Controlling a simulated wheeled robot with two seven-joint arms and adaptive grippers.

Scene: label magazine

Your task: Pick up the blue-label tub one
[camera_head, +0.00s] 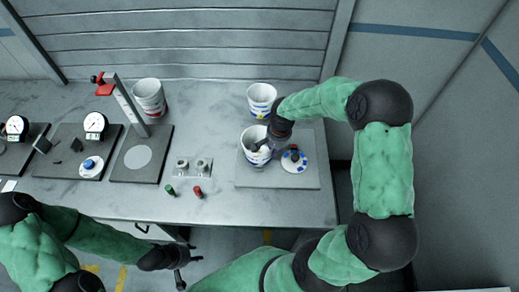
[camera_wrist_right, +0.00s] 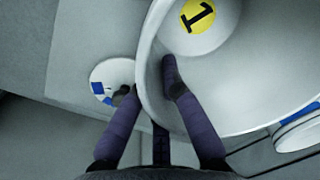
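A white tub with blue marks (camera_head: 248,137) stands on the grey plate (camera_head: 305,178) at the right of the bench. My right gripper (camera_head: 264,146) is at its rim. In the right wrist view the gripper (camera_wrist_right: 150,82) has one finger inside the tub (camera_wrist_right: 245,75) and one outside, with the wall between them. The fingers are apart; firm contact with the wall does not show. A yellow disc marked 1 (camera_wrist_right: 198,16) shows inside the tub. Another white tub with a blue label (camera_head: 262,100) stands behind. My left gripper (camera_head: 187,271) is open and empty in front of the bench.
A round white piece with blue marks and a dark knob (camera_head: 294,160) lies right of the tub. A red-label tub (camera_head: 150,98), a stand with a red part (camera_head: 128,105) and dial gauges (camera_head: 95,124) are to the left. Small green (camera_head: 170,190) and red (camera_head: 198,192) pieces lie near the front edge.

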